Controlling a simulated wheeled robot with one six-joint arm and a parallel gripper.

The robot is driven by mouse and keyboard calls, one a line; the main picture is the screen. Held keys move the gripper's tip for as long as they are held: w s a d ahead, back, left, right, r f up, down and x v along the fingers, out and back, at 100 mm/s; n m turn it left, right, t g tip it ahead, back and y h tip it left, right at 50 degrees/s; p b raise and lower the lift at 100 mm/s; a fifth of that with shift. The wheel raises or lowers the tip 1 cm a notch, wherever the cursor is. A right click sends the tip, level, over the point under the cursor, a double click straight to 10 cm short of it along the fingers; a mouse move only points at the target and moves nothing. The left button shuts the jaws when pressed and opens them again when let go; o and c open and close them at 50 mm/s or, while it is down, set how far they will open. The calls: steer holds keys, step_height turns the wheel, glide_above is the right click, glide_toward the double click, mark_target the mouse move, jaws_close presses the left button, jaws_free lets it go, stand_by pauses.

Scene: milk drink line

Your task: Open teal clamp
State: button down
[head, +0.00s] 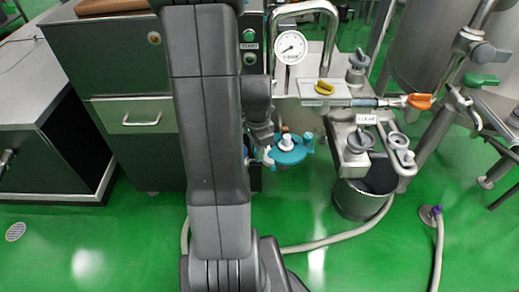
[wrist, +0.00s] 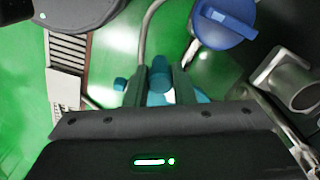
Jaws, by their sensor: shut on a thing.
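The teal clamp (head: 291,157) is a round teal piece with a white centre, right of my dark arm in the head view. My gripper (head: 266,156) is at its left side, partly hidden by the arm. In the wrist view my gripper (wrist: 160,85) has its two dark fingers closed on a teal knob-like part of the teal clamp (wrist: 160,68). More teal and a white part show behind the fingers. The rest of the clamp is hidden by the gripper body.
A blue round handle (wrist: 226,17) is close to the right finger in the wrist view. A steel bucket (head: 357,203) stands under the pipework to the right. A pressure gauge (head: 290,47) and an orange valve handle (head: 420,101) are above. A dark cabinet (head: 112,75) stands left.

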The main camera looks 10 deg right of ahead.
stand_by(0.4)
steer(key=c, duration=1.2)
jaws_free()
steer(key=shift+c, duration=0.2)
steer(key=shift+r, duration=0.1)
step_height(320, 180, up, 14)
steer(key=p, duration=0.2)
steer(key=shift+f, duration=0.2)
step_height(320, 180, down, 14)
steer(key=shift+b, duration=1.05)
steer(key=shift+r, duration=0.1)
